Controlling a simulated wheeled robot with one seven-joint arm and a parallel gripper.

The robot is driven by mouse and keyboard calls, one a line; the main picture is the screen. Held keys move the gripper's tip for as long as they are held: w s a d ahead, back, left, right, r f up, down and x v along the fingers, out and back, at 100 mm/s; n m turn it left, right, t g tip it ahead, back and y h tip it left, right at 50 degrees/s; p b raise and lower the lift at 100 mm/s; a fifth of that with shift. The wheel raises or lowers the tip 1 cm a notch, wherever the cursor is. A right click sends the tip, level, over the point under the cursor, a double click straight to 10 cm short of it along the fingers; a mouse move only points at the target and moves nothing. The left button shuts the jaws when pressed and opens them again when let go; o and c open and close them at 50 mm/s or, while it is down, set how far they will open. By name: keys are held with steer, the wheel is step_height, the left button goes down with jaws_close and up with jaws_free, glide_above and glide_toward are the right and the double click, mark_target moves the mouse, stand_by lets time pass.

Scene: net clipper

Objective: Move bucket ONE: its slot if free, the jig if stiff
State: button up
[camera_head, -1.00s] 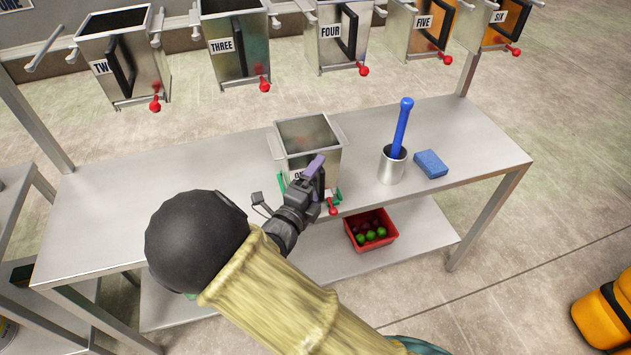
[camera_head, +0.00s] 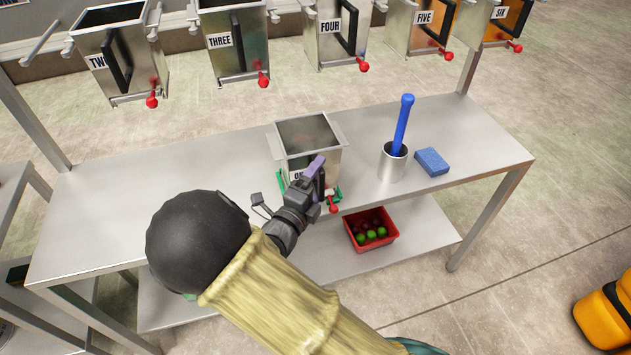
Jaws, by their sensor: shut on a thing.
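Bucket ONE (camera_head: 299,163), an open-topped metal bucket with its label partly covered, stands upright on the steel bench. Green pieces (camera_head: 337,195), apparently the jig, show at both sides of its base. My gripper (camera_head: 317,171) is at the bucket's front and is shut on its handle, which it mostly hides. A red-knobbed lever (camera_head: 332,205) hangs at the bucket's lower front edge. Whether the bucket touches the bench or sits fully between the green pieces is hard to tell.
Buckets TWO (camera_head: 118,65) to SIX (camera_head: 497,25) hang in a row behind the bench (camera_head: 190,165). A metal cup (camera_head: 391,166) with a blue-handled tool (camera_head: 403,125) and a blue block (camera_head: 432,161) stand right. A red bin (camera_head: 376,243) sits on the lower shelf.

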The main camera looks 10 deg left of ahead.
steer(key=shift+f+b, duration=0.75)
steer(key=shift+b, duration=0.5)
stand_by(0.7)
steer(key=o, duration=1.2)
steer(key=shift+f, duration=0.1)
steer(key=shift+s, duration=0.1)
steer(key=b+v, duration=0.1)
steer(key=v, duration=1.6)
steer(key=shift+s, duration=0.15)
